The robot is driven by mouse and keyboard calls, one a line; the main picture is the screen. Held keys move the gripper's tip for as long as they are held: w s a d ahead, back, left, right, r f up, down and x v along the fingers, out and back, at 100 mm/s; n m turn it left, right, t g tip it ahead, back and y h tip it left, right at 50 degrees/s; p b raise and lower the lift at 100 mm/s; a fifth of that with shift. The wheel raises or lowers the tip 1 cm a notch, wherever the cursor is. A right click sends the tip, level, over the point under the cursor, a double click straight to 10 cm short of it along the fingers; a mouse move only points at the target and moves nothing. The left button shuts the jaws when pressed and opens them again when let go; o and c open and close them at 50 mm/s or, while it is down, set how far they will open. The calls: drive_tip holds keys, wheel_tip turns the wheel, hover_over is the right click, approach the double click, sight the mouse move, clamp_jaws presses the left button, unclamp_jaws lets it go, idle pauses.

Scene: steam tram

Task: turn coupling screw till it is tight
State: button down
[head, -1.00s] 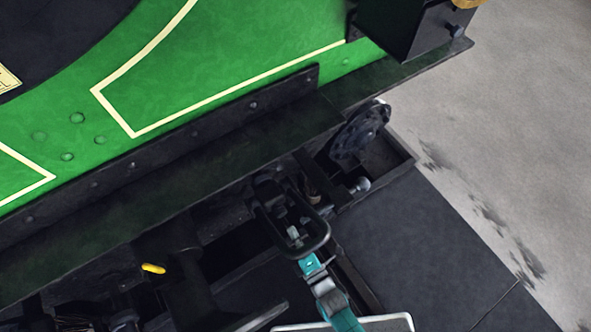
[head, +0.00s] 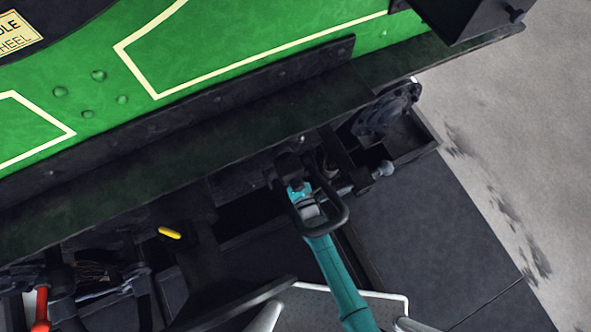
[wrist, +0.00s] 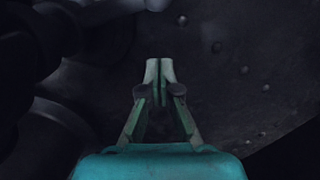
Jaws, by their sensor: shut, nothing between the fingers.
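The coupling screw's dark bar with a grey ball end (head: 383,169) shows under the green vehicle's edge in the head view. A dark oval coupling loop (head: 340,212) hangs beside it. My teal gripper (head: 297,188) is at the inner end of this loop, left of the ball end. In the wrist view its two pale fingertips (wrist: 159,72) are together, with nothing between them. My gripper hides part of the coupling, and I cannot tell whether it touches it. The screw's thread is not clearly visible.
The green side (head: 250,50) and its dark ledge (head: 240,125) overhang the coupling. A round dark buffer-like part (head: 390,110) is to the right. A yellow handle (head: 169,233) and a red handle (head: 42,305) are to the left. In the wrist view a dark riveted plate (wrist: 240,70) lies beyond the fingers.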

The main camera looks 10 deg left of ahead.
sight(302, 137)
drive_tip(key=shift+w+d+r, duration=0.25)
drive_tip(key=shift+w+r, duration=0.15)
drive_tip(key=shift+w, duration=0.2)
drive_tip(key=shift+w+d+r, duration=0.2)
drive_tip(key=shift+w+r, duration=0.2)
drive_tip(key=shift+w, duration=0.2)
drive_tip(key=shift+w+d+r, duration=0.25)
drive_tip(key=shift+w+r, duration=0.15)
drive_tip(key=shift+w, duration=0.2)
drive_tip(key=d+r+n, duration=0.1)
drive_tip(key=w+d+r+n, duration=0.1)
drive_tip(key=n, duration=0.1)
drive_tip(key=shift+w+d+r+y, duration=0.1)
drive_tip(key=shift+w+r+y, duration=0.15)
drive_tip(key=shift+y, duration=0.05)
drive_tip(key=shift+w+d+r, duration=0.15)
drive_tip(key=shift+d+r, duration=0.05)
drive_tip(key=shift+r, duration=0.05)
